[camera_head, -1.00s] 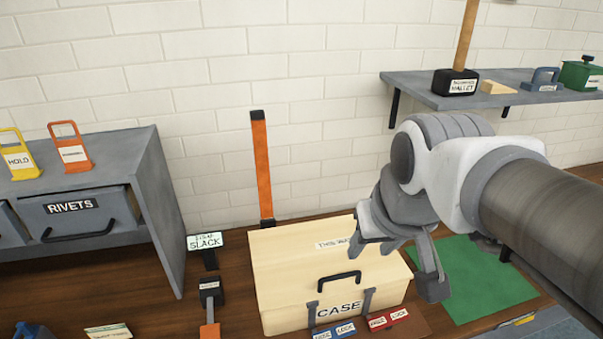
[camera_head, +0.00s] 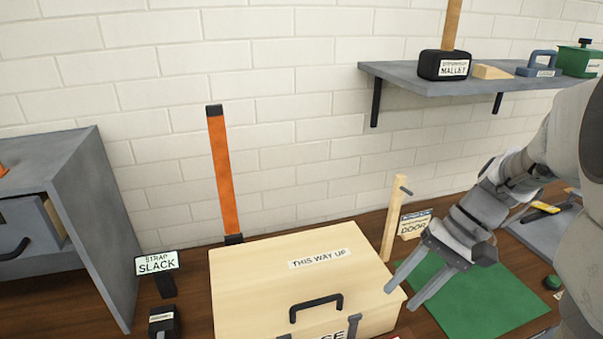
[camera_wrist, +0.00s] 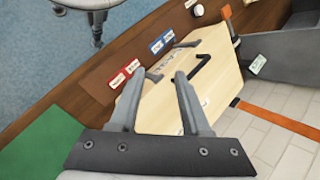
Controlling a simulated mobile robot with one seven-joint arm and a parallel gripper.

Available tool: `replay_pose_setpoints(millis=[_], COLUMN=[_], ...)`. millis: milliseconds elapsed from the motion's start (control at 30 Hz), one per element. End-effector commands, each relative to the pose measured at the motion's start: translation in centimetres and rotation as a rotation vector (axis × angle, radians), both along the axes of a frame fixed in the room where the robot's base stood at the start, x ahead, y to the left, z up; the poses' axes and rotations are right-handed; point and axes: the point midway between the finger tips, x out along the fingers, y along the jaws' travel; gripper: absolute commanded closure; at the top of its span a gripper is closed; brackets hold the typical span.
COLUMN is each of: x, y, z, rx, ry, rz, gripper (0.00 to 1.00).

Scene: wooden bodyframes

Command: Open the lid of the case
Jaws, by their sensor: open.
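The case (camera_head: 270,270) is a cream box on the brown bench with its lid shut, marked "THIS WAY UP". A black handle (camera_head: 316,304) and a grey latch (camera_head: 354,325) show at its front; the bottom of the picture cuts off the rest. My gripper (camera_head: 398,298) is open and empty at the case's right end, fingers pointing down-left. In the wrist view the case (camera_wrist: 225,82) lies beyond my open fingers (camera_wrist: 159,72), which overlap its near end. I cannot tell whether they touch it. The black handle (camera_wrist: 204,68) and grey latches show there too.
An orange strap (camera_head: 225,175) stands behind the case. A "STRAP SLACK" sign (camera_head: 157,263) and grey cabinet (camera_head: 95,230) are left. A wooden post (camera_head: 392,222) stands behind my gripper, a green mat (camera_head: 480,300) lies right. A shelf (camera_head: 420,84) hangs above. Red (camera_wrist: 117,80) and blue lock labels lie before the case.

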Motion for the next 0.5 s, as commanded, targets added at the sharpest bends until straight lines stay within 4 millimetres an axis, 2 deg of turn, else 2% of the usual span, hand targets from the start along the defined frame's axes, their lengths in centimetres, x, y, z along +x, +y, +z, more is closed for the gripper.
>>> replay_pose_setpoints(millis=[33,200,333,500], x=[0.1,1.5,2.7,3.6], y=[0.1,0.5,-0.2,-1.0], z=[-2.5,-5.3,-6.3,-6.6], rx=[0.106,0.449,0.641,0.762], ry=[0.040,0.079,0.058,0.024], rz=[-0.031,-0.122,-0.185,-0.228], gripper=[0.53,0.53,0.53,0.53])
